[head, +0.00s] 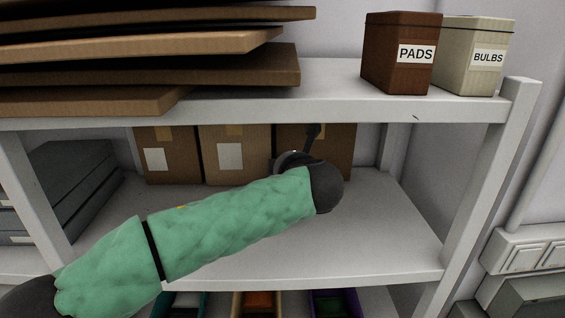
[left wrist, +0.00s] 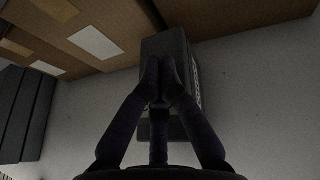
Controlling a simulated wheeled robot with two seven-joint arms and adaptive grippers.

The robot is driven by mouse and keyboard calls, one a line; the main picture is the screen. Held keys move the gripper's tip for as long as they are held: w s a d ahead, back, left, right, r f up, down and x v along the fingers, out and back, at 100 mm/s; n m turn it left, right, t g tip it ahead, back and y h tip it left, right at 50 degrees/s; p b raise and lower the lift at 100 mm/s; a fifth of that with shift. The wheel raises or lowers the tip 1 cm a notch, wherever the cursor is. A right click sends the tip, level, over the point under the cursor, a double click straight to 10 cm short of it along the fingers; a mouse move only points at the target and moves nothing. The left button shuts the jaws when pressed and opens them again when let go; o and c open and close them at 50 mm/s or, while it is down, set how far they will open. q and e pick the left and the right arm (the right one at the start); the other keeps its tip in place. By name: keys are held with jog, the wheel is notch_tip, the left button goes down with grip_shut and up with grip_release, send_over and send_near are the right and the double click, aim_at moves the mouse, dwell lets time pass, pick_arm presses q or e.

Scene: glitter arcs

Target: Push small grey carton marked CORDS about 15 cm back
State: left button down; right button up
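In the left wrist view a small dark grey carton (left wrist: 164,43) stands close to a row of brown boxes. A white label with dark lettering, too foreshortened to read, shows on its right side. My left gripper (left wrist: 158,82) has its dark fingertips together and empty, overlapping the carton in this view; I cannot tell whether they touch it. In the head view my green-sleeved left arm reaches onto the middle shelf (head: 385,225), and its dark wrist and hand hide the carton. My right gripper is in neither view.
Brown boxes (head: 170,155) line the back of the middle shelf. Dark grey cases (head: 70,180) stand at its left. The upper shelf board (head: 330,100) lies above, with flat cardboard, a PADS box (head: 385,65) and a BULBS box (head: 475,75). The middle shelf's right part is clear.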

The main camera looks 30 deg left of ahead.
pick_arm(q)
jog(key=shift+w+r+p, duration=0.2)
jog(key=shift+p, duration=0.2)
jog(key=s+d+b, duration=0.2)
jog(key=s+d, duration=0.5)
jog(key=s, duration=0.2)
jog(key=shift+s+d, duration=0.2)
jog(key=shift+d, duration=0.2)
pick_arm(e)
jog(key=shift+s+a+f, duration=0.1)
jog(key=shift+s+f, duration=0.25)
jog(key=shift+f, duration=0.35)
